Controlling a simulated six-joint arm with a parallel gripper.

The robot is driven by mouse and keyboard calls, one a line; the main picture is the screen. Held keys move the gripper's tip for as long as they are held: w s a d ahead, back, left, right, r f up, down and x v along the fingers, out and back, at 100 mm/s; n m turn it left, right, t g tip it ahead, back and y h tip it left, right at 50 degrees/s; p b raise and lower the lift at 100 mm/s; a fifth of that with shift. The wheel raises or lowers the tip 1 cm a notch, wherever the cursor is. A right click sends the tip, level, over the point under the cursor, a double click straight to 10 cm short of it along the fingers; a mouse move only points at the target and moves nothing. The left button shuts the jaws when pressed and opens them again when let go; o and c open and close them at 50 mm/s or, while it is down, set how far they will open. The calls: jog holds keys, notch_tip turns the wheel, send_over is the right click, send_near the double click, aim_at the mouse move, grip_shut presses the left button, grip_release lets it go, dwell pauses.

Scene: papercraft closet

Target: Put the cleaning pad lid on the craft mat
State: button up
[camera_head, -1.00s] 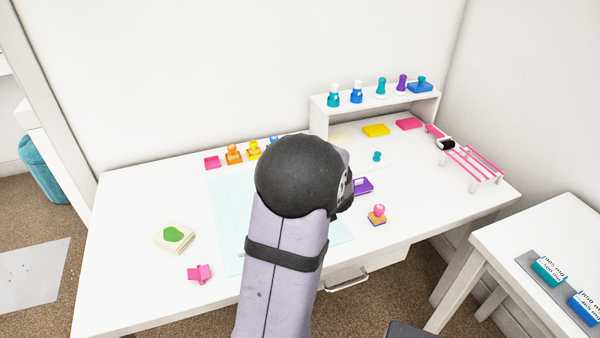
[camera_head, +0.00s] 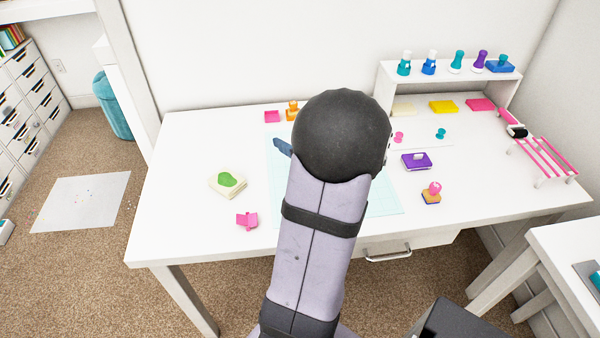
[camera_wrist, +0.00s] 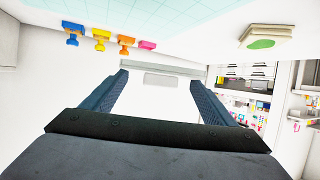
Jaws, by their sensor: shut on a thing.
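My gripper (camera_wrist: 160,78) shows its two blue-grey fingers in the wrist view, apart and shut on a thin, pale white piece (camera_wrist: 155,66) that spans their tips. It looks like the cleaning pad lid, but its edges are faint against the white behind. In the head view, one finger of my gripper (camera_head: 283,147) pokes out left of my dark wrist, over the mat; the held piece is hidden there. The craft mat (camera_head: 384,204) is pale cyan with grid lines, flat on the white desk and partly covered by my arm. It also shows in the wrist view (camera_wrist: 150,12).
A green-topped block (camera_head: 228,181) and a pink piece (camera_head: 247,220) lie left of the mat. Small pink and orange stamps (camera_head: 292,110) stand behind it. A purple pad (camera_head: 416,161) and a stamp (camera_head: 432,193) stand to its right. A shelf (camera_head: 450,80) holds bottles.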

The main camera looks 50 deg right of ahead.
jog(key=shift+f+b, duration=1.25)
jog(key=shift+f, duration=3.75)
jog(key=shift+f, duration=0.1)
jog(key=shift+f, duration=0.1)
jog(key=o, duration=1)
jog(key=shift+r, duration=0.3)
jog(key=p+v, duration=0.1)
jog(key=v, duration=1.1)
jog(key=shift+f, duration=0.1)
